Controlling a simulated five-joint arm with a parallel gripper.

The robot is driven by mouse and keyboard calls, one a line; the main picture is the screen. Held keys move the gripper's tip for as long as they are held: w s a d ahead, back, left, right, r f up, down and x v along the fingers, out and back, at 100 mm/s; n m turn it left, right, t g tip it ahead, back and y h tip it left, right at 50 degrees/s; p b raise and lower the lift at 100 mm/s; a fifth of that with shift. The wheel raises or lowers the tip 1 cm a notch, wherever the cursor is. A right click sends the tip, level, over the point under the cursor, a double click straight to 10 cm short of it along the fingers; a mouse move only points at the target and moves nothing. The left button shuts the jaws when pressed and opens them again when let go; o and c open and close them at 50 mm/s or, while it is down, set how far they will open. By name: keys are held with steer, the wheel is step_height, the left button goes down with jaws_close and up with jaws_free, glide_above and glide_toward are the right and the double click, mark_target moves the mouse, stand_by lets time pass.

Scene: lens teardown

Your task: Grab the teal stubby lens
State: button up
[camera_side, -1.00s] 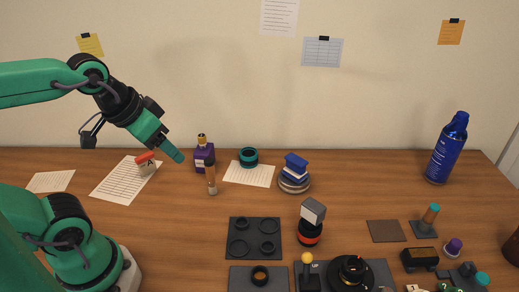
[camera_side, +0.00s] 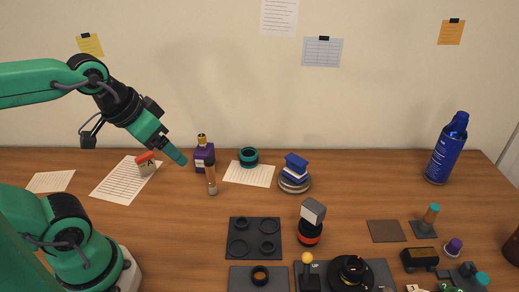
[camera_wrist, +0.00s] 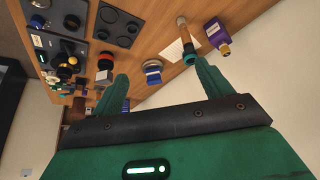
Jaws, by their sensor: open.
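The teal stubby lens (camera_side: 249,157), a short teal and black ring shape, stands on a sheet of paper (camera_side: 250,176) towards the back of the table. In the wrist view the lens (camera_wrist: 190,58) shows partly, beside the tip of the right-hand finger. My gripper (camera_side: 181,157) is to the left of the lens and apart from it, above the table, pointing down and right. In the wrist view my gripper (camera_wrist: 161,70) has its two fingers spread, with nothing held between them.
A purple bottle (camera_side: 204,158) and a brown-handled brush-like tool (camera_side: 212,180) stand between my gripper and the lens. Blue and grey stacked items (camera_side: 295,174) stand right of it. A dark tray with round recesses (camera_side: 254,238) lies in front. Bare table lies right of the stack.

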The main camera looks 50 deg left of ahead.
steer(key=shift+w+r, duration=0.1)
steer(key=shift+w, duration=0.05)
steer(key=m+g, duration=0.2)
steer(key=g, duration=0.3)
glide_above(248, 152)
step_height(248, 152, down, 16)
steer(key=shift+d+r, duration=0.1)
steer(key=shift+w+f+g, duration=0.1)
steer(key=shift+f+g, duration=0.2)
steer(key=shift+f, duration=1.5)
